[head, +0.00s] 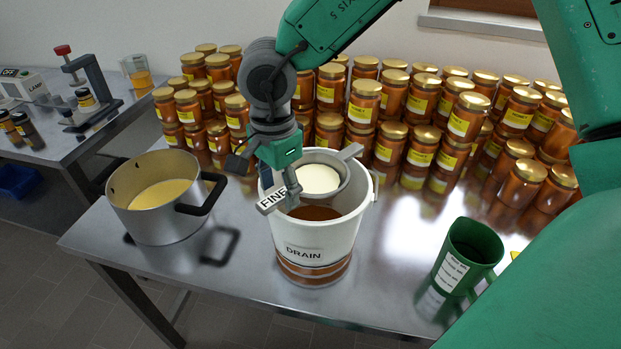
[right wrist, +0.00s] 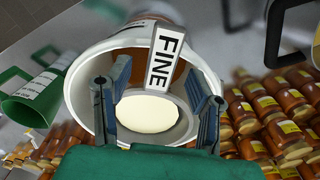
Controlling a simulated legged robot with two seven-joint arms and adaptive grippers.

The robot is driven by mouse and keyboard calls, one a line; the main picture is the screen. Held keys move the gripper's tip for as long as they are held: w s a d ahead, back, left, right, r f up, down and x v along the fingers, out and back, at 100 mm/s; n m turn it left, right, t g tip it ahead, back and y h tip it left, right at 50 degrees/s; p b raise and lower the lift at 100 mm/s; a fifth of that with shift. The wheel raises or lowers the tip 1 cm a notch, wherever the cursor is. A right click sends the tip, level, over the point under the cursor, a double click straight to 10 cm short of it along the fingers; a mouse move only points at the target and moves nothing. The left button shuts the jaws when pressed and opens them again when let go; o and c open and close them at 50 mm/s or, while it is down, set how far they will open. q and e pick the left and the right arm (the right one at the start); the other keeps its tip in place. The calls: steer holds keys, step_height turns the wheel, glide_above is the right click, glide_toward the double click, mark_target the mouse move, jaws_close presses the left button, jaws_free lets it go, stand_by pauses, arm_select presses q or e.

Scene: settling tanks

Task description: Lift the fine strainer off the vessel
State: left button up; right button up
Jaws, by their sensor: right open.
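The fine strainer (head: 320,178) has a grey rim, a pale round mesh and a handle labelled FINE. It sits at the mouth of the white vessel (head: 318,238) marked DRAIN, which holds amber liquid. A grey lug reaches over the vessel's far right rim. My right gripper (head: 279,188) is at the FINE handle, over the vessel's left side. In the right wrist view, the open fingers of the right gripper (right wrist: 157,95) stand either side of the strainer (right wrist: 150,113) and its upright label, with gaps. Finger contact with the handle cannot be told. My left gripper is not in view.
A steel pot (head: 160,212) with yellowish contents stands left of the vessel. A green jug (head: 467,258) stands to the right. Stacked honey jars (head: 415,135) fill the table behind. The table front (head: 225,275) is mostly clear. A side bench (head: 75,145) holds lab items.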

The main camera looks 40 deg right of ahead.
steer(key=shift+d+f, duration=0.35)
steer(key=shift+f, duration=0.3)
steer(key=shift+d+f, duration=0.35)
steer(key=shift+f, duration=0.6)
steer(key=shift+a, duration=0.15)
steer(key=shift+a+r, duration=0.15)
steer(key=shift+a, duration=0.15)
jaws_close()
steer(key=shift+a+r, duration=0.1)
steer(key=shift+a, duration=0.05)
steer(key=shift+w+d, duration=0.1)
steer(key=shift+d, duration=0.15)
